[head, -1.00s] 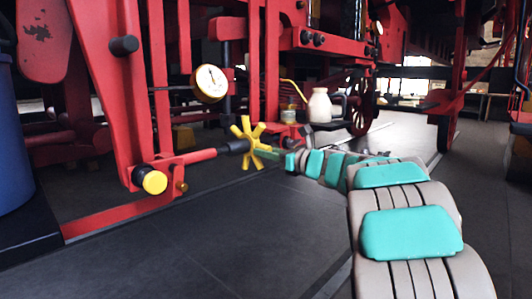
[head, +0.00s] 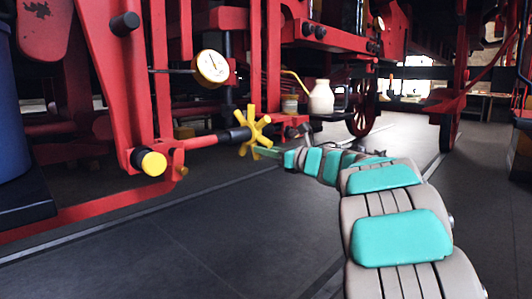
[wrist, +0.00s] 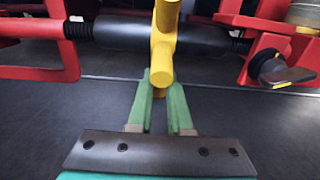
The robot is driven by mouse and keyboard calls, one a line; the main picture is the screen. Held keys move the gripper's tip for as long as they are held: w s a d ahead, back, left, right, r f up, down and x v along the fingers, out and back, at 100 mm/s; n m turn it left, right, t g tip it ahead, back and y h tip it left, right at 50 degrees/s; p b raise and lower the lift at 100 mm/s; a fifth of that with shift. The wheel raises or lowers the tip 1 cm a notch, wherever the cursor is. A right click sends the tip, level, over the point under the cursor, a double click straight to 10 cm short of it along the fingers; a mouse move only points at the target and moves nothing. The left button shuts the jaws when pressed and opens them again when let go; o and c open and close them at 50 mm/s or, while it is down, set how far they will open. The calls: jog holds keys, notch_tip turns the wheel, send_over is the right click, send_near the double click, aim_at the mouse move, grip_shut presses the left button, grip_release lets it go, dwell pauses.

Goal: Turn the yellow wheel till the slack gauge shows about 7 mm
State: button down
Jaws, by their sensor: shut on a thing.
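The yellow wheel (head: 255,130) has several stubby spokes and sits on a dark sleeve at the end of a red rod. My gripper (head: 266,152) is at its lower right side in the head view. In the wrist view, my gripper's green fingers (wrist: 160,85) are closed around one yellow spoke (wrist: 160,62), whose round end faces the camera. The gauge (head: 212,66), a round white dial with a yellow rim, is above and left of the wheel. Its dark needle points roughly upward; its marks are too small to read.
A yellow-capped red fitting (head: 153,163) is at the rod's left end. A cream bottle (head: 320,98) and a small tin (head: 290,104) stand behind the wheel. Red frame beams crowd the left and back. The dark floor (head: 200,235) in front is clear.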

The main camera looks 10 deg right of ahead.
aim_at(260, 159)
jog(key=shift+f, duration=0.25)
jog(key=shift+w+a+f+b, duration=0.2)
jog(key=shift+f+b, duration=0.3)
jog(key=shift+b, duration=0.1)
jog(key=shift+w+a+f+b, duration=0.15)
jog(key=shift+w+f+b, duration=0.05)
jog(key=shift+f+b, duration=0.3)
jog(key=shift+w+a+f, duration=0.1)
jog(key=shift+w+f, duration=0.1)
jog(key=shift+r, duration=0.1)
jog(key=shift+w+a+b, duration=0.1)
jog(key=shift+b, duration=0.7)
jog(key=c, duration=0.6)
grip_release()
jog(key=shift+c, duration=0.2)
